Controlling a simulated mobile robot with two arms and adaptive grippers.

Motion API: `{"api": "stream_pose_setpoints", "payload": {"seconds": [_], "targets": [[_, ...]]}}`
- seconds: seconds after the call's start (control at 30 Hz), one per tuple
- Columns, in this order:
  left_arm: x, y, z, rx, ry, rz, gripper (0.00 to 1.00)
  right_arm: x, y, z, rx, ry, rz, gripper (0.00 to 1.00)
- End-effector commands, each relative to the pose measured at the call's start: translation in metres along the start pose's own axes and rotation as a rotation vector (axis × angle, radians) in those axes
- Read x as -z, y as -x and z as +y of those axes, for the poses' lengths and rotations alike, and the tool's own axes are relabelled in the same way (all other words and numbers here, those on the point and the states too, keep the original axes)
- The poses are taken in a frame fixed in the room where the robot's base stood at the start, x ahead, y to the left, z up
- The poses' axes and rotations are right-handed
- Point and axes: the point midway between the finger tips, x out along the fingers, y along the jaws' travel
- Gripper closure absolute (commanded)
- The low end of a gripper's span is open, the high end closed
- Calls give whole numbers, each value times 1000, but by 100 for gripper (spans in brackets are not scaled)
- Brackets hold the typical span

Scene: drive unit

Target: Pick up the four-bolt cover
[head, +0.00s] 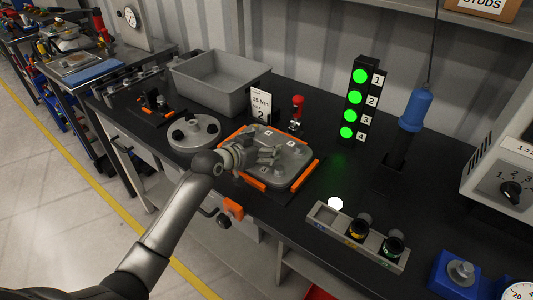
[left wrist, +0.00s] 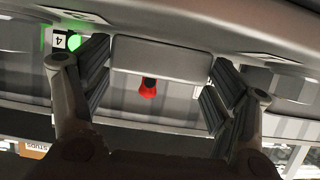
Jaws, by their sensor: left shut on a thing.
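The four-bolt cover (head: 290,164) is a grey, rounded rectangular plate with small number labels on top. In the head view it is at the orange-edged fixture on the bench. My left gripper (head: 240,155) reaches over its left side, partly hiding it. In the left wrist view the cover's grey surface (left wrist: 200,30) fills the top, and a grey raised block (left wrist: 160,58) sits between my fingers (left wrist: 155,90). The left gripper is shut on the cover. I cannot tell whether the cover is clear of the fixture. My right gripper is not in view.
A round grey plate with knobs (head: 193,132) lies just left. A light tower (head: 358,100) shows green lamps. A socket tray (head: 335,222) is at front right.

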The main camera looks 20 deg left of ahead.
Motion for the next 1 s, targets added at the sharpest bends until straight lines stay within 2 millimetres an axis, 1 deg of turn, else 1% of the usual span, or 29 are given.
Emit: {"api": "stream_pose_setpoints", "payload": {"seconds": [0.03,0.07,0.37,0.4,0.63,0.77,0.93,1.0], "targets": [[0,0,0,0,0,0,49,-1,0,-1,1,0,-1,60],[0,0,0,0,0,0,53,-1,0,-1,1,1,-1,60],[0,0,0,0,0,0,91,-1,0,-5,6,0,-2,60],[10,2,-1,3,-2,21,91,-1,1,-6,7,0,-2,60],[10,2,-1,2,-2,20,91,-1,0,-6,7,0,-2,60],[17,4,-1,2,-3,23,91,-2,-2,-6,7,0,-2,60],[40,14,-1,3,-6,27,91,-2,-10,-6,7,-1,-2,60],[44,25,-4,4,-6,24,91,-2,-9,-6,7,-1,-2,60]]}}
